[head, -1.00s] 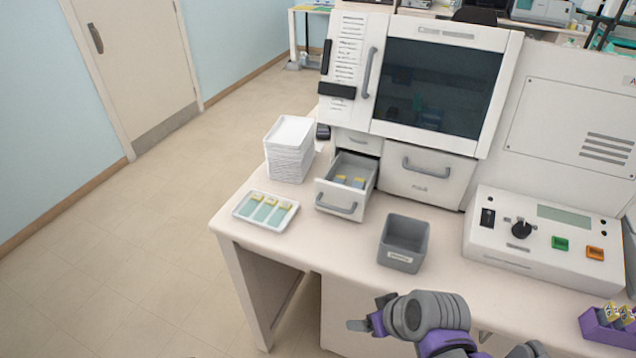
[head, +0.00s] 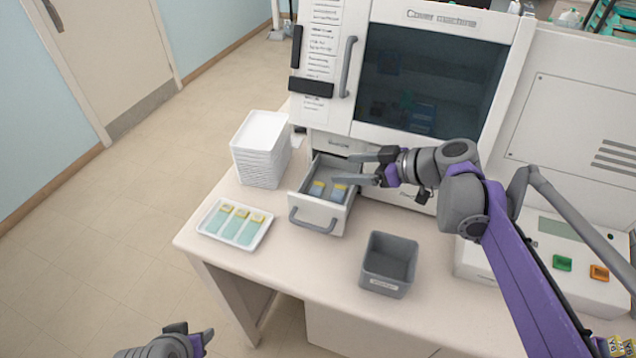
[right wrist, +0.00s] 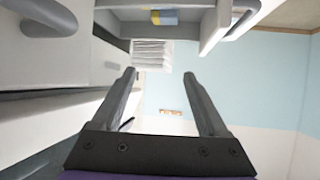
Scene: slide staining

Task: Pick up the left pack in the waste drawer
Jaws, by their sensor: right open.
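The open waste drawer (head: 320,211) of the cover machine holds two small blue packs with yellow ends, side by side. The left pack (head: 317,189) lies left of the right pack (head: 339,191). My right gripper (head: 342,169) is open and empty, its fingers reaching from the right over the back part of the drawer, apart from the packs. In the right wrist view the open fingers (right wrist: 163,78) have nothing between them, and one blue and yellow pack (right wrist: 164,17) shows at the top edge; I cannot tell which. My left gripper (head: 192,335) is low at the bottom, away from the table; its jaws are unclear.
A stack of white trays (head: 262,150) stands left of the drawer. A white tray with several slides (head: 207,222) lies in front of it. A grey bin (head: 386,282) stands right of the drawer. The cover machine (head: 335,118) rises behind.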

